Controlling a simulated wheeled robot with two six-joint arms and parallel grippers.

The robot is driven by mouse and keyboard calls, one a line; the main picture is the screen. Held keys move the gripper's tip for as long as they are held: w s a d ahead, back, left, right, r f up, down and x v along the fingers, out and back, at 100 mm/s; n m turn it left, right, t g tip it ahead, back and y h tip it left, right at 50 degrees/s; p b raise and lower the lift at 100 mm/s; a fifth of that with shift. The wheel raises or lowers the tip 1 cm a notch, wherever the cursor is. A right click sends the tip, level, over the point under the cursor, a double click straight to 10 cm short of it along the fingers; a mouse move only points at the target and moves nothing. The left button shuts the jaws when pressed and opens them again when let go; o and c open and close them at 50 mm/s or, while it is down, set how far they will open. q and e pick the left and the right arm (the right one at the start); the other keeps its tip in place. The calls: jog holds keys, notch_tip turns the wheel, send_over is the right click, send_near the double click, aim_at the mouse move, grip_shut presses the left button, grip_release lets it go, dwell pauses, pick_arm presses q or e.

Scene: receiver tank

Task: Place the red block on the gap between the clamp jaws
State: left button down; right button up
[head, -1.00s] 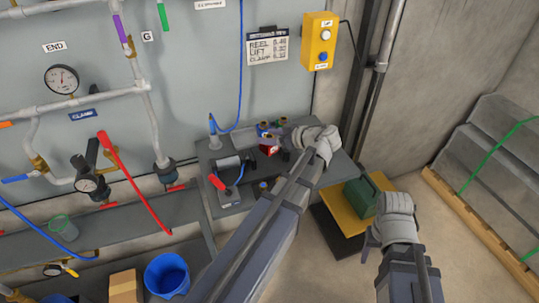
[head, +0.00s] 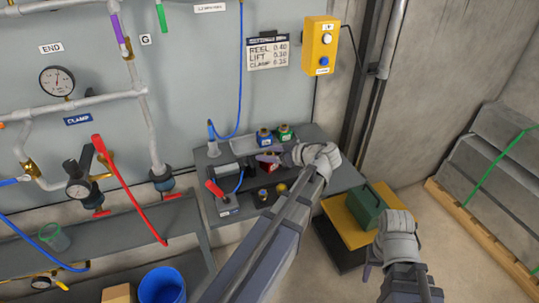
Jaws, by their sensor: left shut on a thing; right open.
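The red block (head: 268,167) is at the fingertips of my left gripper (head: 271,159), over the back bench. The gripper is shut on it, and its fingers hide part of the block. The clamp (head: 238,176) is on the bench just left of the block, with dark parts facing it. Its gap is too small and too covered to make out. I cannot tell whether the block touches it. My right gripper (head: 372,262) is open and empty, at the lower right, in front of the green box.
A blue block (head: 264,137) and a green block (head: 286,133) stand behind the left gripper. Small brass-topped parts (head: 281,188) lie in front. A red-handled device (head: 215,189) stands left. A green box (head: 366,206) sits on a yellow-topped stand at right.

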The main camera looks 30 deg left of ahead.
pick_arm(q)
jog(key=shift+c, duration=0.5)
grip_release()
jog(key=shift+f, duration=0.1)
jog(key=shift+r+p, duration=0.3)
jog(key=p+v, duration=0.5)
jog(key=v, duration=0.7)
jog(key=shift+f, duration=0.2)
